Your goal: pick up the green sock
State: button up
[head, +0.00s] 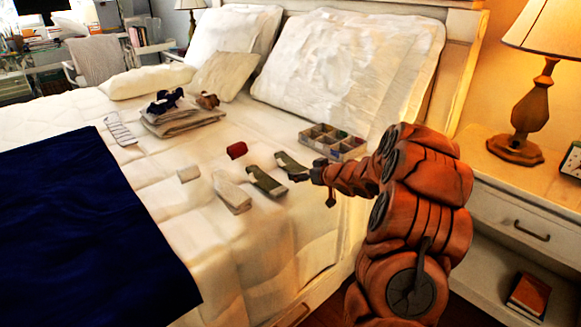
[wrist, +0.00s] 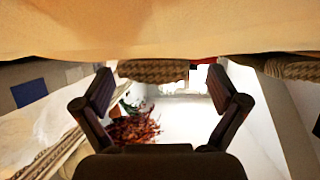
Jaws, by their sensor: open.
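Two dull green, sock-like items lie on the bed (head: 300,232). One green sock (head: 265,182) is left of my gripper (head: 322,182), and the other green sock (head: 290,165) has its right end close to the gripper's dark tip. I cannot tell whether they touch. In the wrist view my gripper (wrist: 160,85) has its two dark fingers wide apart. A brownish ribbed piece (wrist: 153,70) shows beyond and between the fingertips, under a large beige surface. I cannot tell which sock it belongs to.
A compartment box (head: 333,142) stands just behind the socks. A dark red item (head: 237,150), a pale folded item (head: 231,192) and a folded stack (head: 183,119) lie to the left. A dark blue blanket (head: 85,225) covers the near left. A nightstand with a lamp (head: 532,105) is at right.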

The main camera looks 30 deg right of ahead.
jog(key=shift+c, duration=0.4)
jog(key=c, duration=0.9)
jog(key=shift+c, duration=0.2)
jog(key=shift+r, duration=0.15)
notch_tip(320, 180, up, 4)
jog(key=shift+d+f+p, duration=0.1)
jog(key=shift+f+p, duration=0.1)
jog(key=shift+p, duration=0.7)
jog(key=shift+s+a, duration=0.25)
jog(key=s+a, duration=0.3)
jog(key=s, duration=0.1)
jog(key=s+a, duration=0.3)
jog(key=s, duration=0.1)
jog(key=s+a+r, duration=0.1)
jog(key=s+a, duration=0.2)
jog(key=s, duration=0.1)
jog(key=shift+a+r+b, duration=0.1)
jog(key=shift+a+b, duration=0.25)
jog(key=shift+b, duration=0.05)
